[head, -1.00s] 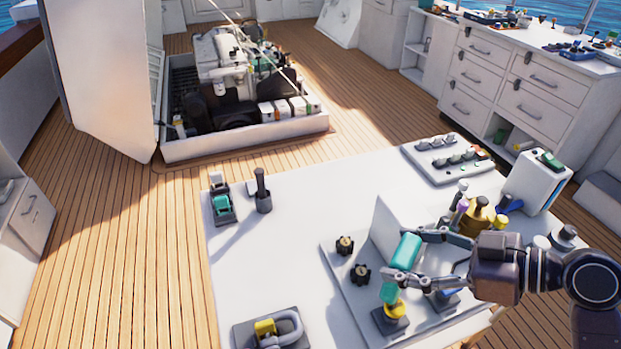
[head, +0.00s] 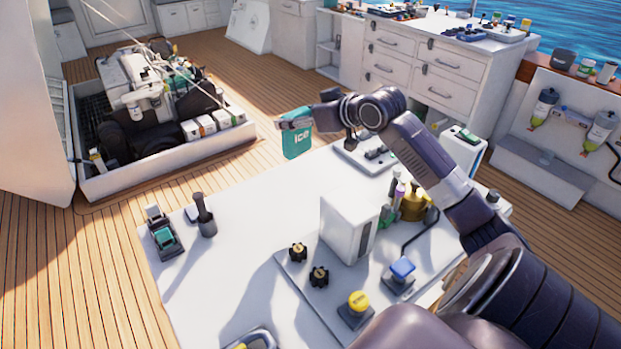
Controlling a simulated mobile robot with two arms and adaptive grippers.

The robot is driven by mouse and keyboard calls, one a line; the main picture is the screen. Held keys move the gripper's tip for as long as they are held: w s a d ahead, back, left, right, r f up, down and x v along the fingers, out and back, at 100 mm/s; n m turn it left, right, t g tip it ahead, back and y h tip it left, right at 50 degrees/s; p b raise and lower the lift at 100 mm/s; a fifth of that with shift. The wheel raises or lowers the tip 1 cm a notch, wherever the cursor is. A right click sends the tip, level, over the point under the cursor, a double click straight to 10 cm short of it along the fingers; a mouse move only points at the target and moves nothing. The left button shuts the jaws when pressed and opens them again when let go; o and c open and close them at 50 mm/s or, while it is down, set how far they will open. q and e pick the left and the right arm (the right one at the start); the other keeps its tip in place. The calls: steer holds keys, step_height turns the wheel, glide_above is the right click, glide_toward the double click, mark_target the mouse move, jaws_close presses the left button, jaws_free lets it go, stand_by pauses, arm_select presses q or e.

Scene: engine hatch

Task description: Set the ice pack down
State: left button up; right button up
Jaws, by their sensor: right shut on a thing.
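The ice pack (head: 297,143) is a teal slab with "ice" in white letters. It hangs upright from my right gripper (head: 290,122), which is shut on its top edge. Both are near the far edge of the white table (head: 240,240). The pack looks raised, but I cannot tell how far it is above the table or whether it is past the edge. My left gripper is not in view.
On the table stand a white box (head: 346,228), black knobs (head: 298,251), a yellow button (head: 358,301), a blue button (head: 402,268) and a dark upright handle (head: 205,214). The table's left middle is clear. The open engine hatch (head: 165,155) lies beyond.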

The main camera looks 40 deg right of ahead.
steer(key=w+d+r+m+h, duration=0.1)
steer(key=d+r+m+h, duration=0.1)
steer(key=d+r, duration=0.3)
step_height(320, 180, down, 21)
steer(key=d, duration=0.1)
steer(key=shift+w+p, duration=0.2)
steer(key=shift+p, duration=0.15)
steer(key=shift+d, duration=0.1)
steer(key=o, duration=1.1)
steer(key=shift+f, duration=0.2)
steer(key=o, duration=0.4)
steer(key=shift+s, duration=0.1)
steer(key=shift+o, duration=0.2)
steer(key=shift+r, duration=0.15)
